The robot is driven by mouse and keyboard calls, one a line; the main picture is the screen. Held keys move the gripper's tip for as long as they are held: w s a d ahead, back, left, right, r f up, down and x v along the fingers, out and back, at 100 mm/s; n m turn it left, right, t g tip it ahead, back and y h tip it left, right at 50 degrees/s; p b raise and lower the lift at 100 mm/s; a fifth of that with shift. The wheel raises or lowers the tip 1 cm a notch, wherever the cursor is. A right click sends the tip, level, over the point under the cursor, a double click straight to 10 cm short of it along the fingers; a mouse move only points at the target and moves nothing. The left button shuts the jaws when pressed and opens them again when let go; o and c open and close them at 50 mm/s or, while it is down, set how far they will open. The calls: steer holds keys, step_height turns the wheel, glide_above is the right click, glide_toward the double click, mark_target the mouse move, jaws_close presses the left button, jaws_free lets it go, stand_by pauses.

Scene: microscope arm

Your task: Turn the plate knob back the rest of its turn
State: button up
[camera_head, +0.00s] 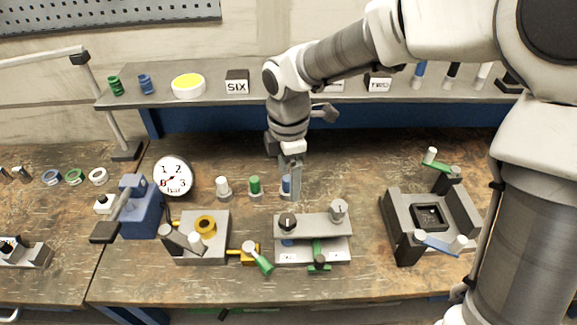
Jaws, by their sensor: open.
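A grey plate fixture (312,226) stands on the bench at the middle front. On its top are a dark round knob (287,222) at left and a light grey knob (339,210) at right, each with a pointer mark. I cannot tell for certain which one is the plate knob. My gripper (294,196) points down just behind the plate's back edge in the picture, above and near the dark knob. Its jaws are open, seen nearly edge-on, and nothing shows between them. The gap between fingertips and dark knob is hard to judge.
A green lever (318,262) sits at the plate's front. White, green and blue pegs (254,186) stand behind it. A grey block with a yellow ring (205,226) and a blue vise (140,208) are left.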

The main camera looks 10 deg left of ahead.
step_height(320, 180, up, 2)
steer(key=shift+r, duration=0.15)
stand_by(0.5)
